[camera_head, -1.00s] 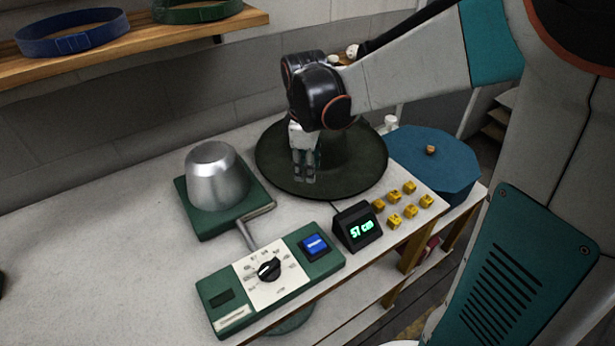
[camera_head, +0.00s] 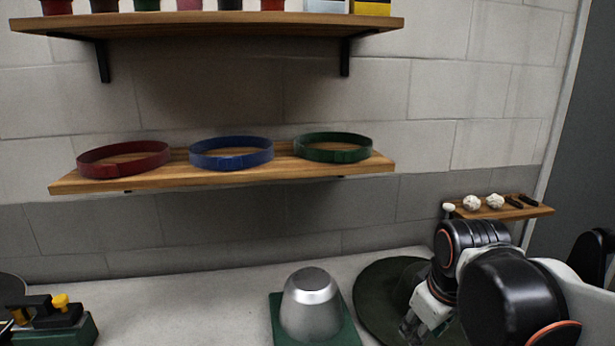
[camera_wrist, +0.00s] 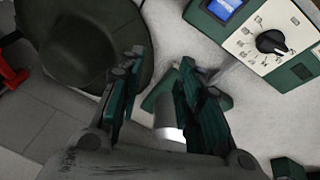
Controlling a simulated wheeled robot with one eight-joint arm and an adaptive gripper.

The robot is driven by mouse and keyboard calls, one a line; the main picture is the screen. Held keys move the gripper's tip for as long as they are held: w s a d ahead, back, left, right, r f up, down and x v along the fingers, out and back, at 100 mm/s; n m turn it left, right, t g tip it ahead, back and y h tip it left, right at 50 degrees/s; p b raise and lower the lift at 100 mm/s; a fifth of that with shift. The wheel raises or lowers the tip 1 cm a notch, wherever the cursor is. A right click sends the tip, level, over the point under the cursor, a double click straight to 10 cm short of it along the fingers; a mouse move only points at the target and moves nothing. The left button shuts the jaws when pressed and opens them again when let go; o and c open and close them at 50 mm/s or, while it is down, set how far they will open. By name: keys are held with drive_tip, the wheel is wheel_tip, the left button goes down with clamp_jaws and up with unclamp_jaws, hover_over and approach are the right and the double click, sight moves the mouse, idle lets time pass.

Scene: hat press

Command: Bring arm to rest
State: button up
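My gripper (camera_head: 412,330) is at the lower right in the head view, overlapping the dark green hat (camera_head: 375,300). Much of the hat is hidden by my arm there. In the wrist view my gripper (camera_wrist: 160,62) has its two fingers apart with nothing held between them. The hat shows at the upper left of the wrist view (camera_wrist: 75,50), beside the left finger. I cannot tell how far above the table the fingers are.
A metal block (camera_head: 310,300) on a green base stands left of the hat. A control panel with a dial (camera_wrist: 270,42) lies at the upper right in the wrist view. A shelf (camera_head: 235,175) holds red, blue and green bands. A small shelf (camera_head: 500,211) is behind my arm.

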drive_tip(key=s+a+m+t, duration=0.1)
drive_tip(key=s+m+t, duration=0.2)
drive_tip(key=s+m, duration=0.2)
drive_tip(key=shift+s+m, duration=0.3)
drive_tip(key=shift+s, duration=1.25)
